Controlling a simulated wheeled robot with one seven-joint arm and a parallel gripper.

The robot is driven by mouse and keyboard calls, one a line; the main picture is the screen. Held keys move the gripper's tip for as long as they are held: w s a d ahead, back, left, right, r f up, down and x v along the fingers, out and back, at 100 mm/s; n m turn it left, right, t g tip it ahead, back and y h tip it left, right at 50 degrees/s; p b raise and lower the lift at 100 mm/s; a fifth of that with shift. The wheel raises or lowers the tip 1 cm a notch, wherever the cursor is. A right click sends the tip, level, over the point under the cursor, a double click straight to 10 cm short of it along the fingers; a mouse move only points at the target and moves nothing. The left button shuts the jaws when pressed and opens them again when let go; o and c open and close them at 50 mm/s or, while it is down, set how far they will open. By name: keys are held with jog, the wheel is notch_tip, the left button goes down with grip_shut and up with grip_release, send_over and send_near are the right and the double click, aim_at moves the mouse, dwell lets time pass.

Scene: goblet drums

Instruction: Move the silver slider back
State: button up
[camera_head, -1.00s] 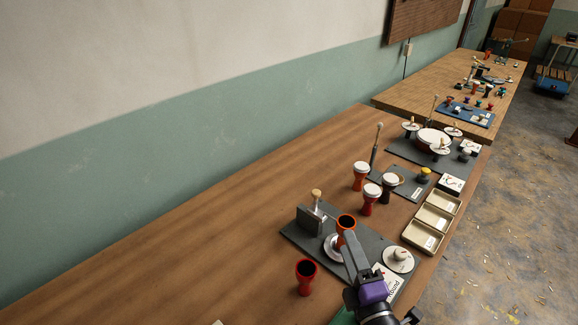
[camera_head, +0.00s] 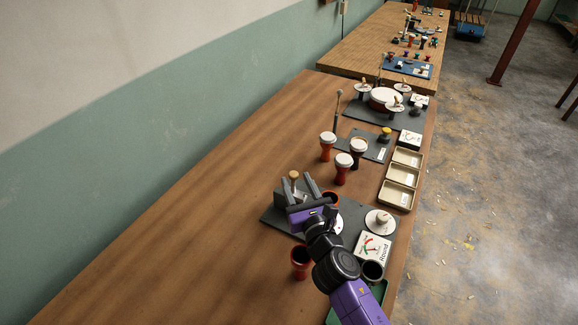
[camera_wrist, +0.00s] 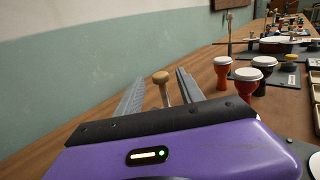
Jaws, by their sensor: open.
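The slider's round wooden knob (camera_head: 293,175) stands on the dark grey base plate (camera_head: 268,216). In the wrist view the knob (camera_wrist: 161,77) tops a pale stem, and it shows between my two fingers. My gripper (camera_head: 296,180) is open, one finger on each side of the knob, with a gap visible to the fingers. The slider's silver lower part is mostly hidden by my gripper.
A white dial (camera_head: 380,221) and a gauge card (camera_head: 373,248) are on the plate's right side. A loose red drum shell (camera_head: 300,262) stands in front. White-topped drums (camera_head: 343,168) and beige trays (camera_head: 397,195) lie beyond. The table's left side is clear.

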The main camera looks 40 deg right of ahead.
aim_at(292, 172)
jog(key=x, duration=0.6)
jog(key=shift+w, duration=0.25)
jog(key=shift+d, duration=0.15)
grip_shut()
dwell(1.0)
